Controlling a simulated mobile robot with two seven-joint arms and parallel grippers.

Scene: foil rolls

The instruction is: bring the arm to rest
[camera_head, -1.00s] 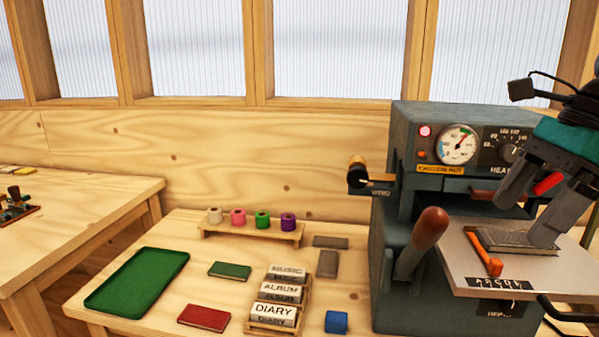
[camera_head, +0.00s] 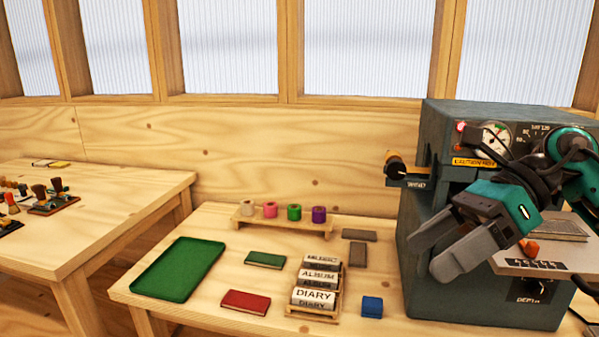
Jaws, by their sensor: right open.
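My right gripper (camera_head: 432,262) hangs in front of the grey-green press (camera_head: 425,180) at the right, with its arm coming in from the right edge. Its two grey fingers are apart, point down and left, and hold nothing. They cover part of the press front and its lever. A flat grey piece (camera_head: 556,229) lies on the press's pale platen (camera_head: 507,261), with an orange part (camera_head: 529,247) beside it, apart from the gripper. My left gripper does not show.
On the table are a green tray (camera_head: 178,268), a green book (camera_head: 265,260), a red book (camera_head: 245,302), labelled blocks (camera_head: 314,297) in a rack, a blue block (camera_head: 372,306) and a rack of coloured rolls (camera_head: 282,226). A second table (camera_head: 110,205) stands left.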

